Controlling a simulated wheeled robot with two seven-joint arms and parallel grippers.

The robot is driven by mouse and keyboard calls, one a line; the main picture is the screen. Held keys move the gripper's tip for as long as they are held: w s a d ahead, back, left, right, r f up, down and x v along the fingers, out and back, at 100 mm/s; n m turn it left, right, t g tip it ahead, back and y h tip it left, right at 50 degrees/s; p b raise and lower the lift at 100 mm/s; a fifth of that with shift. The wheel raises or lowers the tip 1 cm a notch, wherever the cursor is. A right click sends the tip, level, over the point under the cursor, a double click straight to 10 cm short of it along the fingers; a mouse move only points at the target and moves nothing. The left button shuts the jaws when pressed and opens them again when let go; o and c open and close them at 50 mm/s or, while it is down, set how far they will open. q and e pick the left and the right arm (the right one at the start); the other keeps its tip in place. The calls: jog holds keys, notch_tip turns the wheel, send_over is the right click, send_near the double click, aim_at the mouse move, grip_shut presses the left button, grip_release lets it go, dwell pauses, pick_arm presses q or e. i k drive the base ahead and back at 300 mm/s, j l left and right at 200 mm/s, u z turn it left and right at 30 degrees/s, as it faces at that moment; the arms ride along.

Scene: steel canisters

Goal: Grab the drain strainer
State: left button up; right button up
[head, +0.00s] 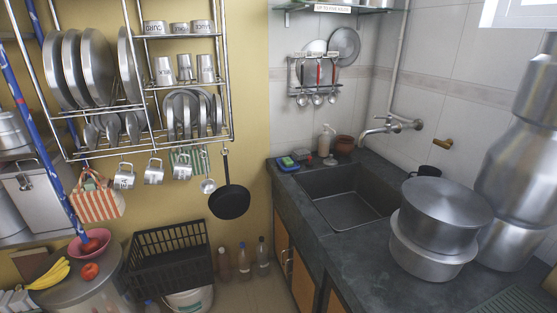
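I cannot make out a drain strainer anywhere in the head view. The dark sink (345,199) is set into the grey-black counter (312,222) right of the middle. No strainer can be told apart on the sink's dark floor. A steel tap (383,129) comes from the tiled wall above the sink. Neither of my grippers is in view.
Stacked steel pots (433,262) stand on the counter right of the sink, beside tall steel canisters (525,140). A soap bottle (326,140) and a brown pot (345,144) stand behind the sink. A dish rack (190,88) and black pan (230,201) hang left. A black crate (170,245) stands below.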

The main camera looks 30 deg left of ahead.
aim_at(330, 162)
jog(key=u, duration=0.5)
jog(key=i+j+z, duration=1.3)
jog(key=j, duration=0.15)
jog(key=j+z, duration=0.25)
jog(key=i+j+z, duration=0.25)
jog(key=j, duration=0.3)
jog(key=j+z, duration=0.25)
jog(key=j, duration=0.15)
jog(key=k+l+u, duration=0.4)
jog(key=k+l, duration=0.4)
jog(key=i+j+z, duration=0.35)
jog(key=i+j, duration=0.15)
jog(key=j, duration=0.2)
jog(key=i+j+z, duration=0.15)
jog(key=j, duration=0.25)
jog(key=i, duration=0.05)
